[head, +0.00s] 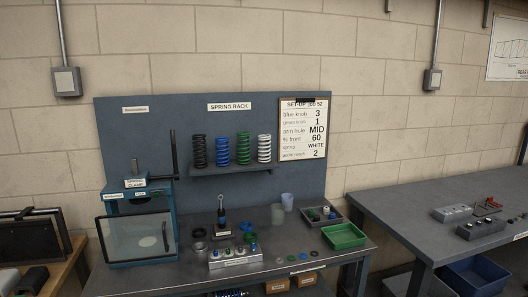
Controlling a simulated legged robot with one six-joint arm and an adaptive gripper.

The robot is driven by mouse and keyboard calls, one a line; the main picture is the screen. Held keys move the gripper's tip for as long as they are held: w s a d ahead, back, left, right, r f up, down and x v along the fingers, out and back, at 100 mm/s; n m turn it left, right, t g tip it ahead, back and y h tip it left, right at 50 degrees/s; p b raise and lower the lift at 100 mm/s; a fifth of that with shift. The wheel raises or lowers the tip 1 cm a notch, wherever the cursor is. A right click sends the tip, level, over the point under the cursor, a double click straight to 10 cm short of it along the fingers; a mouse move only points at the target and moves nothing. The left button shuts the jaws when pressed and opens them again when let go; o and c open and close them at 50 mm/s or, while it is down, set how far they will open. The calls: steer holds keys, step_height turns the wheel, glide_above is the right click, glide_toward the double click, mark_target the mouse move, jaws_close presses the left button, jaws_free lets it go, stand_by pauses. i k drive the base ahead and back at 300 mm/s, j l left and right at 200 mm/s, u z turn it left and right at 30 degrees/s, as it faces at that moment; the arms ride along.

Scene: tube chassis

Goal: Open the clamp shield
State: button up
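A blue spring clamp unit (120,203) stands at the left end of the grey workbench. Its clear shield (125,238) is a framed transparent panel across the lower front, with a pale round disc (148,241) visible through it. The shield looks slightly askew to the unit; I cannot tell surely whether it is latched. A tall black lever (173,155) rises at the unit's right side. A label plate sits on top. My gripper is not in view.
Right of the clamp are a small upright shock absorber (221,212), a block with several knobs (233,256), loose rings and a green tray (343,236). Several springs stand on a rack shelf (232,170). A wooden bench (68,262) holds dark framed items at left. Another table (400,205) stands right.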

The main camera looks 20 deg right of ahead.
mark_target(97, 219)
steer(key=i+j, duration=0.2)
steer(key=i, duration=0.25)
steer(key=i+j, duration=0.15)
steer(key=i, duration=0.3)
steer(key=k+j+u, duration=0.05)
